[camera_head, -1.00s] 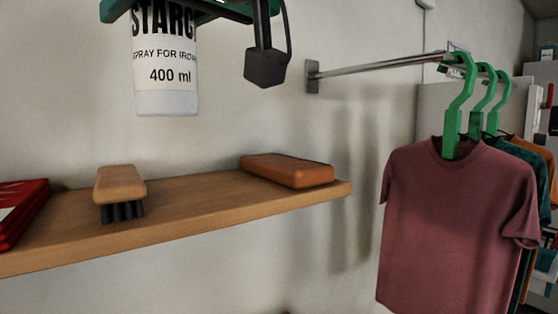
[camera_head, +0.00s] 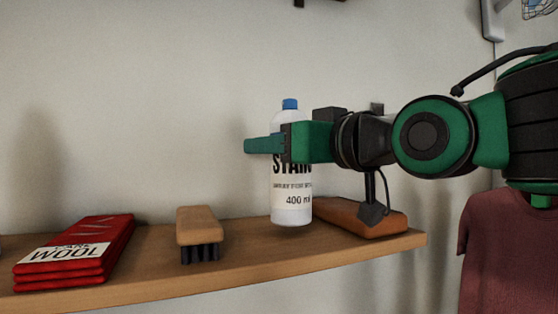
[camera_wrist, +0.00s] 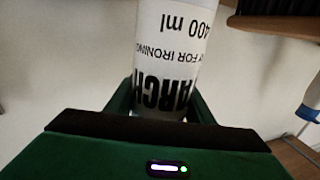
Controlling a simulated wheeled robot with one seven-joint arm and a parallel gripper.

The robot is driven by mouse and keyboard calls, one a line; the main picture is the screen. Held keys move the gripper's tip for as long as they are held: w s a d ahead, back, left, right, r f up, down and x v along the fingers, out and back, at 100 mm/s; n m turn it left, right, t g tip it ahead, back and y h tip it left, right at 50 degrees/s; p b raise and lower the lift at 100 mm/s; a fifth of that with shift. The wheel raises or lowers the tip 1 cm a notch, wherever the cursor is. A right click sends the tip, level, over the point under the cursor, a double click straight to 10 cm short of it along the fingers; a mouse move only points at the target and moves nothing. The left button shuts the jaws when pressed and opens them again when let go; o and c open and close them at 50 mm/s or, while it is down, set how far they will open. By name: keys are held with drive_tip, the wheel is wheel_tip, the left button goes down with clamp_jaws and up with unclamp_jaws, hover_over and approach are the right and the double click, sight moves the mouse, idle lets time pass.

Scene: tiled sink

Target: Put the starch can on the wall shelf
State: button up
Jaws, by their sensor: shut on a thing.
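The starch can (camera_head: 292,205) is a white bottle with black lettering and a blue cap, held upright. My gripper (camera_head: 266,146) is shut around its upper part, just below the cap. The can's base shows against the wooden wall shelf (camera_head: 240,262), between the brush and the orange-brown block. I cannot tell whether the base touches the shelf. In the wrist view the can (camera_wrist: 172,45) appears upside down between the fingers of my gripper (camera_wrist: 160,104).
On the shelf lie red wool packets (camera_head: 85,250) at the left, a wooden brush (camera_head: 199,226) in the middle and the orange-brown block (camera_head: 365,220) at the right, close to the can. A mauve shirt (camera_head: 505,250) hangs at the right.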

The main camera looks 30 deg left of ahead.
drive_tip(key=shift+f, duration=0.85)
drive_tip(key=o, duration=1.4)
drive_tip(key=v, duration=1.2)
drive_tip(key=shift+d, duration=0.1)
